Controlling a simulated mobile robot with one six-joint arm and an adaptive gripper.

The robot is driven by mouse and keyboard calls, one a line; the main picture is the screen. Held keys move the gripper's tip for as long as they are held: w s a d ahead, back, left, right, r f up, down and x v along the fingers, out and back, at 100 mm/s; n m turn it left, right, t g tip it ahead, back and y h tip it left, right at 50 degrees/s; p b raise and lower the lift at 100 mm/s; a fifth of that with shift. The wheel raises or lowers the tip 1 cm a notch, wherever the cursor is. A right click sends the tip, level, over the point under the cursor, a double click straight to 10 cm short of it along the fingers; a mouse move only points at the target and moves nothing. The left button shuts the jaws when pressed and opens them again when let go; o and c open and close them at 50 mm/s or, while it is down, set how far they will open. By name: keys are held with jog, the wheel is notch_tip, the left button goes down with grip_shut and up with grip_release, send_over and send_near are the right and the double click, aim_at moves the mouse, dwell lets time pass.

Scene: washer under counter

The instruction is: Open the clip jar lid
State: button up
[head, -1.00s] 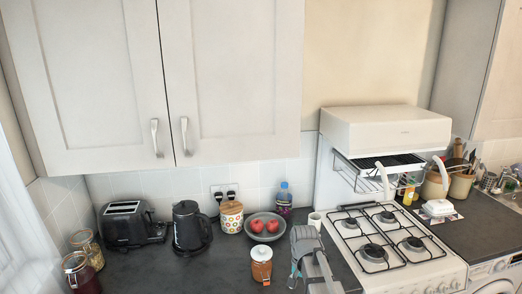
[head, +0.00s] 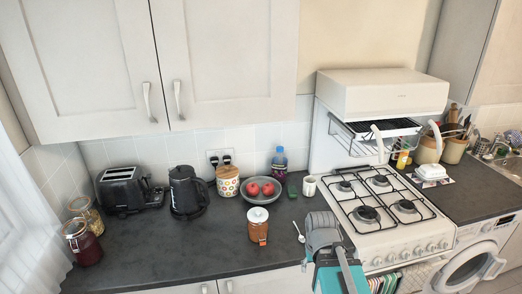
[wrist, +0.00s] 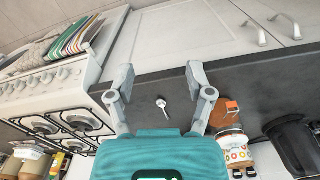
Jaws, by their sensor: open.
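Two clip jars stand at the left end of the counter in the head view. The nearer one (head: 82,244) has dark red contents, a shut lid and an orange seal. The farther one (head: 84,213) has pale yellow contents, and its top is partly hidden. A third jar (head: 258,226), orange-brown with a pale lid, stands mid-counter; I cannot tell whether it has a clip. It also shows in the wrist view (wrist: 227,114). My gripper (head: 322,230) is open and empty at the counter's front, right of all three jars. Its spread fingers show in the wrist view (wrist: 159,84).
A spoon (head: 299,232) lies beside my gripper. Behind are a toaster (head: 128,190), kettle (head: 187,192), dotted canister (head: 228,183), fruit bowl (head: 262,191) and mug (head: 309,186). The hob (head: 375,207) is to the right. Counter between the red jar and orange-brown jar is clear.

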jog(key=w+a+r+m+p, duration=0.3)
jog(key=w+a+r+p, duration=0.1)
jog(key=w, duration=0.4)
jog(key=w+a+r+m+p, duration=0.2)
jog(key=w+a+r+p, duration=0.2)
jog(key=w, duration=0.4)
notch_tip(320, 180, up, 6)
jog(key=f+m+p, duration=0.1)
jog(key=m+p, duration=0.4)
send_over(258, 211)
jog(key=shift+d+r, duration=0.1)
jog(key=shift+r, duration=0.1)
jog(key=shift+f, duration=0.2)
notch_tip(258, 211, down, 13)
jog(key=b, duration=1.3)
jog(key=shift+f, duration=0.2)
jog(key=shift+c, duration=0.2)
grip_shut()
